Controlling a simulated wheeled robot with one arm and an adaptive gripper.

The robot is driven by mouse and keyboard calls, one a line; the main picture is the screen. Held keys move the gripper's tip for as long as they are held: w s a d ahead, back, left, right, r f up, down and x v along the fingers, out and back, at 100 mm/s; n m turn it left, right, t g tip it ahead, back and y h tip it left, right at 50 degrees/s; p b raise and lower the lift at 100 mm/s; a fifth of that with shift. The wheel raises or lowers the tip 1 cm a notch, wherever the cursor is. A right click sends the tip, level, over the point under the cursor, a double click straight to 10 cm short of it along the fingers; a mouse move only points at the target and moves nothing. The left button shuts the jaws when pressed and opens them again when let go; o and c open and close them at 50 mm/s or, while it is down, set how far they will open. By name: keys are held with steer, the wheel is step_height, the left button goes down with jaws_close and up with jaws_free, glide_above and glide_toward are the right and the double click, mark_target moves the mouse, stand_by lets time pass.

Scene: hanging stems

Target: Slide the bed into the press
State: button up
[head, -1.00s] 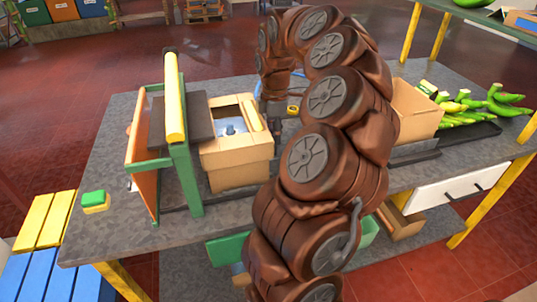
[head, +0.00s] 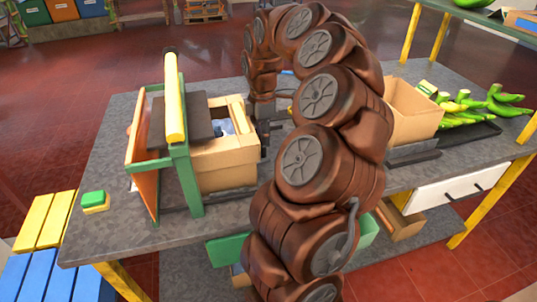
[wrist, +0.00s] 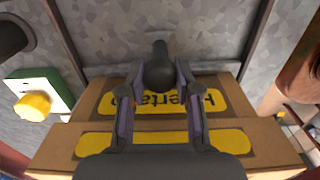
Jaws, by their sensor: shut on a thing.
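The press (head: 185,160) has a green frame, a yellow top bar (head: 174,100) and a dark plate, and stands on the left of the grey table. The bed, a thin grey plate (head: 228,194), lies on the table with an open cardboard box (head: 225,165) on it. The box's left part is behind the press frame. My gripper (head: 263,118) is just right of the box in the head view, its fingertips hard to see. In the wrist view my gripper (wrist: 160,88) is shut on a dark rounded handle (wrist: 160,68), probably the bed's, above yellow-labelled cardboard (wrist: 100,138).
A second cardboard box (head: 412,110) stands right of my arm, with green and yellow bananas (head: 470,110) on a dark tray beyond it. A green and yellow block (head: 94,201) lies at the table's left. A yellow button (wrist: 33,105) shows in the wrist view.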

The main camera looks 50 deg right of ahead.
steer(key=shift+w+a+r, duration=0.1)
steer(key=shift+w+a, duration=0.5)
steer(key=shift+a, duration=0.25)
steer(key=shift+w+a, duration=0.6)
steer(key=shift+a, duration=0.2)
steer(key=shift+w+a+p, duration=0.2)
steer(key=shift+w+a, duration=0.45)
steer(key=shift+a, duration=0.35)
steer(key=shift+w+a+p, duration=0.15)
steer(key=shift+w+a, duration=0.5)
steer(key=shift+a, duration=0.3)
steer(key=o, duration=1.9)
steer(key=shift+a, duration=0.1)
steer(key=shift+r+p, duration=2)
steer(key=shift+r, duration=1.95)
